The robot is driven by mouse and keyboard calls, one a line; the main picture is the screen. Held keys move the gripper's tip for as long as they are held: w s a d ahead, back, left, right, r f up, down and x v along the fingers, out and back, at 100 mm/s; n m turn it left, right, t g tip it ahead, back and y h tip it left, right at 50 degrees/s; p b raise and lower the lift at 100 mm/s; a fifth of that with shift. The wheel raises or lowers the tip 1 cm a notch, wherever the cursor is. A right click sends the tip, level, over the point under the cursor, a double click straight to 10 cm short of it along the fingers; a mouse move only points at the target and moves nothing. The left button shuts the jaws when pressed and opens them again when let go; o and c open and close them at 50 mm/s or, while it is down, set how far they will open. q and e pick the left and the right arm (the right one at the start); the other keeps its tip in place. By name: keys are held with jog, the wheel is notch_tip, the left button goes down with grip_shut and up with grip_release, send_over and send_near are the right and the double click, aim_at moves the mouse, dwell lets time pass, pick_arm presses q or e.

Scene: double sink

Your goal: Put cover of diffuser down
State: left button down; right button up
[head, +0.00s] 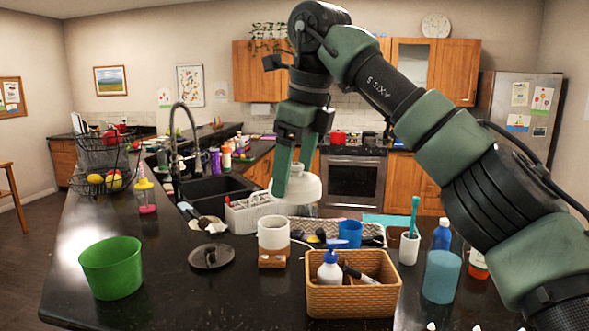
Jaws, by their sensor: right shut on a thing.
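My right gripper (291,180) hangs down from above, shut on the white, dome-shaped diffuser cover (303,190). The cover appears above and slightly right of the diffuser base (273,236); a gap shows between them. The base is a white cylinder with a brown lower part, upright on the dark counter (180,285). My left gripper is not in view.
A green bucket (111,268) and a round dark lid (211,256) are left of the base. A wicker basket (352,299) holding a bottle is in front right. A blue cup (350,234) and white rack (245,215) are close by. The sink (215,190) lies behind.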

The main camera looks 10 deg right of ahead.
aim_at(304, 182)
jog(key=shift+s+f, duration=0.15)
jog(key=shift+s, duration=0.4)
jog(key=shift+s+d+f+n, duration=0.1)
jog(key=shift+s+n, duration=0.2)
jog(key=shift+f, duration=0.3)
jog(key=f, duration=0.1)
jog(key=f+n, duration=0.1)
jog(key=shift+s+d+f+n+y, duration=0.15)
jog(key=shift+d+f+n+y, duration=0.15)
jog(key=shift+f+n, duration=0.1)
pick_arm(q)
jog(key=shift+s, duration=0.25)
pick_arm(e)
jog(key=s+d+f+n+g, duration=0.2)
jog(key=s+f+n, duration=0.5)
jog(key=f, duration=0.4)
jog(key=s+d+f+n+g, duration=0.2)
jog(key=s+f+n, duration=0.5)
jog(key=f, duration=0.4)
jog(key=s+d+f+n+g, duration=0.1)
jog(key=s+d+f+n, duration=0.1)
jog(key=s+f+n, duration=0.5)
notch_tip(304, 182, down, 4)
jog(key=shift+s+f+n+g, duration=0.1)
jog(key=shift+s+n+g, duration=0.3)
jog(key=shift+n, duration=0.5)
